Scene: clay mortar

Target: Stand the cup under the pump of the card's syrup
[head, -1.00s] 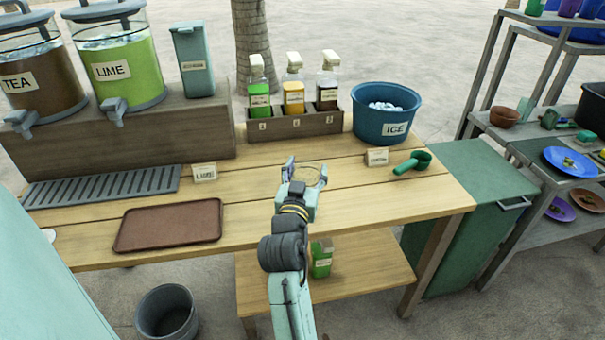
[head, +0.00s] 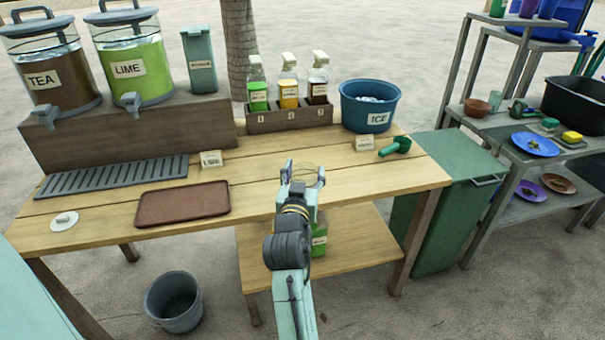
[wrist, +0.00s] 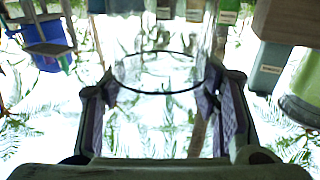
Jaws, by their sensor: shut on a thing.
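My gripper (head: 303,178) is shut on a clear, see-through cup (head: 305,166), held above the front part of the wooden table. In the wrist view the cup (wrist: 158,78) sits between both fingers, its dark round rim showing. Behind it a dark rack (head: 290,117) holds a green syrup bottle (head: 258,95), an amber one (head: 289,92) and a brown one (head: 318,90), each with a white pump top. The cup is apart from the rack. A small card (head: 364,144) stands at the right; its print is too small to read. Another card (head: 210,159) appears to read LIME.
A blue ICE tub (head: 368,110) and green scoop (head: 396,146) are at the right. A brown tray (head: 184,204) and drip grate (head: 112,176) are at the left, below the TEA (head: 53,75) and LIME (head: 132,70) dispensers. The table between cup and rack is clear.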

